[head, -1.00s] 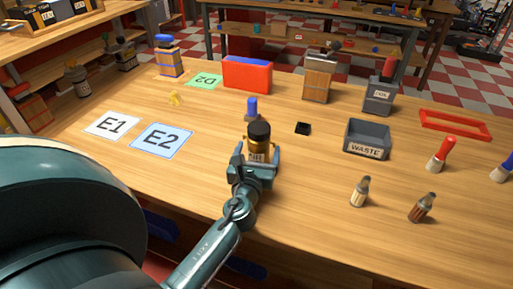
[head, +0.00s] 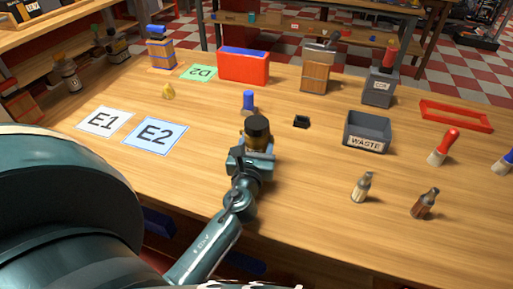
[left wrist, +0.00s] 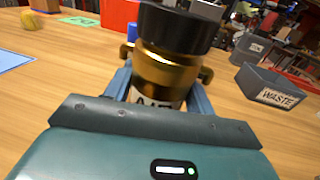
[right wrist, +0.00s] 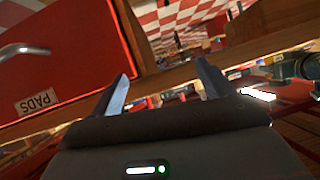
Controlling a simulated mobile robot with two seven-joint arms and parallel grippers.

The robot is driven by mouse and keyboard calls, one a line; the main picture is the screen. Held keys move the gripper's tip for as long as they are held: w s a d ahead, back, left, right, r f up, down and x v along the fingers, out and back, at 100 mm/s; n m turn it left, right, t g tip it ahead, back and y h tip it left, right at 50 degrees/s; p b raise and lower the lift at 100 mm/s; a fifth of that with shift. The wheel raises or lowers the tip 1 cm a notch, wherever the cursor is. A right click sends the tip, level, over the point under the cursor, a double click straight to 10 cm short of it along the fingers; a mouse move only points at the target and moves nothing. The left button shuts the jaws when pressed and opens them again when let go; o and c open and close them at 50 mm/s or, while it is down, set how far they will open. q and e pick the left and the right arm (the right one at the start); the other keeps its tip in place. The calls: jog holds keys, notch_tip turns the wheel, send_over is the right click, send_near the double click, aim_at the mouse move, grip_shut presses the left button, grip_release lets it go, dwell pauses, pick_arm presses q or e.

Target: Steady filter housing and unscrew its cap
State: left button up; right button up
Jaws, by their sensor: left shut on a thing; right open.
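The filter housing (left wrist: 158,80) is an amber-gold cylinder with side knobs and a partly hidden white label. Its wide black cap (head: 257,127) sits on top; the cap also shows in the left wrist view (left wrist: 176,28). My left gripper (head: 252,158) is shut on the housing below the cap, with one finger on each side. The housing's base is hidden behind the gripper. My right gripper (right wrist: 163,88) is open and empty in its wrist view, near a red drawer front (right wrist: 65,60) labelled PADS. It does not show in the head view.
Beyond the housing are a blue-topped item (head: 248,100) and a small black block (head: 301,121).

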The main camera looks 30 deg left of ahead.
aim_at(256, 121)
pick_arm(q)
jog(key=shift+r, duration=0.1)
jog(key=c, duration=0.6)
jog(key=shift+r, duration=0.1)
pick_arm(e)
jog(key=shift+r, duration=0.1)
pick_arm(q)
jog(key=shift+r+p, duration=0.35)
jog(key=shift+r, duration=0.05)
notch_tip(256, 121, up, 8)
jog(key=p, duration=0.4)
jog(key=shift+f, duration=0.1)
jog(key=shift+r+p, duration=0.35)
jog(key=shift+r, duration=0.3)
pick_arm(e)
jog(key=shift+s+d+r+n+g, duration=0.2)
jog(key=shift+r+n, duration=0.1)
jog(key=shift+r, duration=0.35)
jog(key=shift+s+d+r+n+g, duration=0.15)
jog(key=shift+r+n, duration=0.15)
jog(key=shift+r, duration=0.3)
jog(key=shift+w+d, duration=0.1)
